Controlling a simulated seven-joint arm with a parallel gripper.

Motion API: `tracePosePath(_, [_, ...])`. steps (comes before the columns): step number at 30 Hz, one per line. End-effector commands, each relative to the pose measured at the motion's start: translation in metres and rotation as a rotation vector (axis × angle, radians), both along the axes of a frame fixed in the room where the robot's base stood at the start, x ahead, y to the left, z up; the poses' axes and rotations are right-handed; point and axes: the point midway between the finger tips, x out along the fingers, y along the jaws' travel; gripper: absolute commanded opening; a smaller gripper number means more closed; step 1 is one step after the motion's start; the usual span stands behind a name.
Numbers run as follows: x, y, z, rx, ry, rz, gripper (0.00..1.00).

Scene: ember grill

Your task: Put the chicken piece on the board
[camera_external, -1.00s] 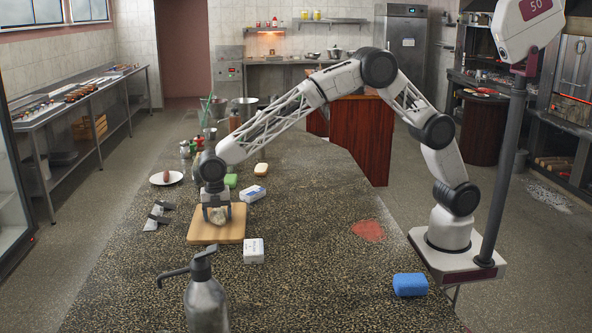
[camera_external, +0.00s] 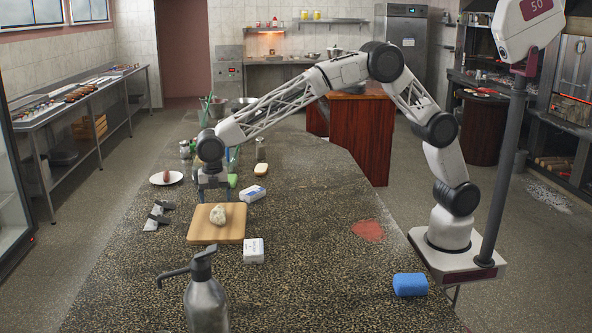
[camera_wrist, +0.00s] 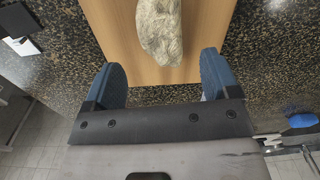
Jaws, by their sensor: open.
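The chicken piece (camera_external: 218,214), a pale greyish lump, lies on the wooden board (camera_external: 203,236), near its middle. In the wrist view the chicken piece (camera_wrist: 160,30) rests on the board (camera_wrist: 112,28) just ahead of my fingertips. My gripper (camera_external: 212,196) is above and behind the board in the external view, apart from the chicken piece. In the wrist view its two blue fingers (camera_wrist: 162,75) are spread apart, with nothing between them.
A white box (camera_external: 253,250) stands right of the board, and another white pack (camera_external: 252,193) lies behind it. A dark-strapped item (camera_external: 157,215) lies to the left. A plate with a sausage (camera_external: 166,178) is farther back.

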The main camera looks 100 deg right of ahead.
Motion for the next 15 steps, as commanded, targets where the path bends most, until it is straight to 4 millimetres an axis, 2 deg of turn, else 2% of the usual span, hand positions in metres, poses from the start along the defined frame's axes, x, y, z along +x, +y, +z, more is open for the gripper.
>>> tracePosePath(7, [0.001, 0.0, 0.037, 0.0, 0.0, 0.0, 0.81])
tracePosePath(15, [0.001, 0.0, 0.054, 0.0, 0.002, 0.0, 0.81])
